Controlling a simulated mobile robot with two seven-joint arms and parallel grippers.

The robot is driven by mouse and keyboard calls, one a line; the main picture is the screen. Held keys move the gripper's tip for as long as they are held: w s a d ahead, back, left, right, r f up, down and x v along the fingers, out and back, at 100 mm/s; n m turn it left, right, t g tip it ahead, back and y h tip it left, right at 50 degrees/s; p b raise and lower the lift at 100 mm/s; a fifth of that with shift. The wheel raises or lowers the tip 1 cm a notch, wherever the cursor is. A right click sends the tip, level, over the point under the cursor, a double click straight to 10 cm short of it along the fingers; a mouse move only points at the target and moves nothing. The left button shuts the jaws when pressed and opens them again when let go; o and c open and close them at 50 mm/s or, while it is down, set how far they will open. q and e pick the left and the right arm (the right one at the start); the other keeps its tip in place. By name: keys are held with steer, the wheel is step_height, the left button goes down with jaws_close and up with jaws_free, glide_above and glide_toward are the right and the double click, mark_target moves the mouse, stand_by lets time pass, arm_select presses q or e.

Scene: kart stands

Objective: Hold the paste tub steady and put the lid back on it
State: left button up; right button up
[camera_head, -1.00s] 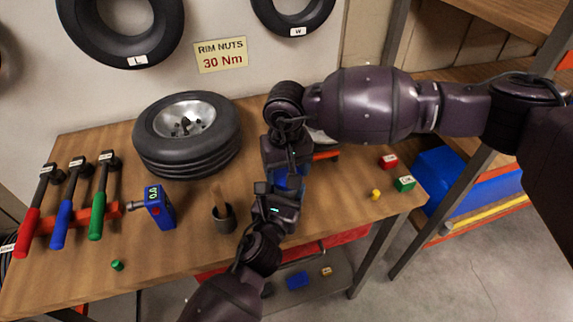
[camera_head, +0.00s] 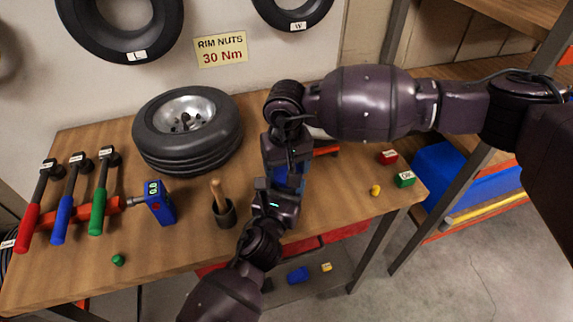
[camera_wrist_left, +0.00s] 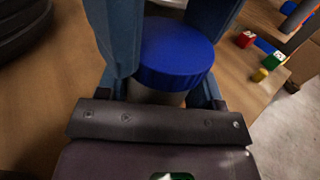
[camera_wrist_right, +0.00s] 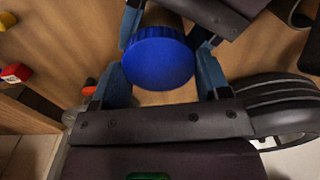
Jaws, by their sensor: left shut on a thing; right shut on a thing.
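The paste tub shows in the left wrist view as a grey body (camera_wrist_left: 150,94) under a broad blue lid (camera_wrist_left: 175,52). My left gripper (camera_head: 279,186) is shut on the tub, low at its near side. The ribbed lid also shows in the right wrist view (camera_wrist_right: 158,62), between the blue fingers of my right gripper (camera_wrist_right: 160,80), which is shut on it. The lid sits over the tub's top; whether it is fully seated I cannot tell. In the head view both grippers meet over the tub and hide it.
A wheel (camera_head: 187,130) lies left of the grippers. A pot with a wooden handle (camera_head: 222,208) stands close by my left gripper. A blue gauge (camera_head: 157,203) and several hammers lie farther left. Small red (camera_head: 388,157) and green (camera_head: 404,179) blocks sit at the right of the table.

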steer(key=shift+f, duration=0.4)
steer(key=shift+s+f, duration=0.1)
steer(key=shift+f, duration=0.05)
steer(key=shift+c, duration=0.6)
arm_select(q)
steer(key=shift+d, duration=0.1)
arm_select(e)
steer(key=shift+d+f, duration=0.1)
arm_select(q)
steer(key=shift+s+r, duration=0.1)
arm_select(e)
steer(key=shift+f, duration=0.1)
steer(key=shift+r, duration=0.4)
steer(key=shift+r, duration=0.5)
